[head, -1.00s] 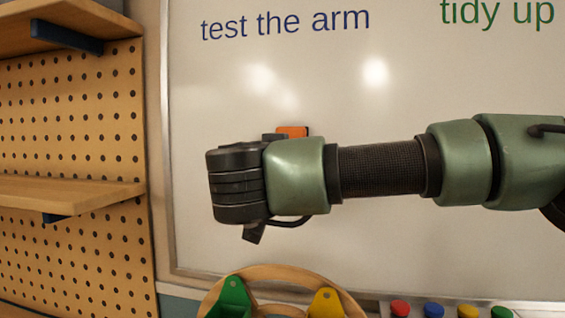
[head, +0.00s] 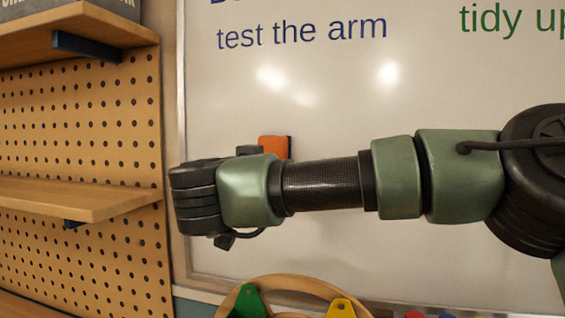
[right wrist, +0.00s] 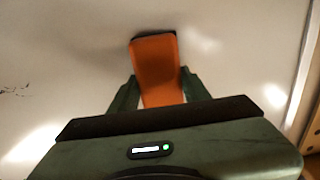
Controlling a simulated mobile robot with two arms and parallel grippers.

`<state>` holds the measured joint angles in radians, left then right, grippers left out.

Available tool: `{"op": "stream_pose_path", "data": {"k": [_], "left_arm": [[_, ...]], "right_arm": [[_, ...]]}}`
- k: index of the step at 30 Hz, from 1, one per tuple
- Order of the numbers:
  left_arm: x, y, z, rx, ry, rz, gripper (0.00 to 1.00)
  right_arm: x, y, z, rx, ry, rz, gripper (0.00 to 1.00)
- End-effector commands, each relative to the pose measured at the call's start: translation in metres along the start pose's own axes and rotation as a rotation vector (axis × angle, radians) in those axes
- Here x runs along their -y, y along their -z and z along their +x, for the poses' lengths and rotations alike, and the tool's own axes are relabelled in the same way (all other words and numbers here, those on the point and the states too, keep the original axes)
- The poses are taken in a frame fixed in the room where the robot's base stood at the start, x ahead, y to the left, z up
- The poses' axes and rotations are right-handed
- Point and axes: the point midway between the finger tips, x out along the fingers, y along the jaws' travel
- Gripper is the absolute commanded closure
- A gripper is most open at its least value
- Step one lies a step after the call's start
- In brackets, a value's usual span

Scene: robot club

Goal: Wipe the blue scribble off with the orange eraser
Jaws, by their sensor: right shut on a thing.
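My right gripper (right wrist: 158,92) is shut on the orange eraser (right wrist: 156,65), whose dark far end is at or close to the whiteboard (right wrist: 75,60); I cannot tell if it touches. In the head view the eraser (head: 274,147) shows above my right wrist, and the fingers are hidden behind the arm. A few small dark marks (right wrist: 14,91) are on the board at the left of the right wrist view, apart from the eraser; their colour is unclear. No blue scribble shows clearly in the head view, where my arm covers part of the board. My left gripper is out of view.
Blue writing (head: 302,31) and green writing (head: 512,18) are higher on the board. A pegboard (head: 80,130) with wooden shelves (head: 75,197) stands left of the board frame. Below are a round wooden holder (head: 290,282) with green and yellow pieces, and several coloured markers.

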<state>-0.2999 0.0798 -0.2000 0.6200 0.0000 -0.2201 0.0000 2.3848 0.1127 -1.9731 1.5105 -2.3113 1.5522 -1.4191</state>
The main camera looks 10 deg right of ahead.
Motion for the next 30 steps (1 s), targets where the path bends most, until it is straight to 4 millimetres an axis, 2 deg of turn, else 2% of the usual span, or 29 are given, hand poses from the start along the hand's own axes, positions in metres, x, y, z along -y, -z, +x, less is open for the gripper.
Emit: {"op": "stream_pose_path", "data": {"k": [11, 21, 30], "left_arm": [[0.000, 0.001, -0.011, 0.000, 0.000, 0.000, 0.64], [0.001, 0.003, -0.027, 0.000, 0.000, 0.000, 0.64], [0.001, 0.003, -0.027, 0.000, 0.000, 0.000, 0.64]], "right_arm": [[0.018, 0.002, 0.001, 0.000, 0.000, 0.000, 0.85], [0.047, 0.001, 0.002, 0.000, 0.000, -0.001, 0.85], [0.049, 0.000, 0.003, -0.001, -0.001, 0.001, 0.85]]}}
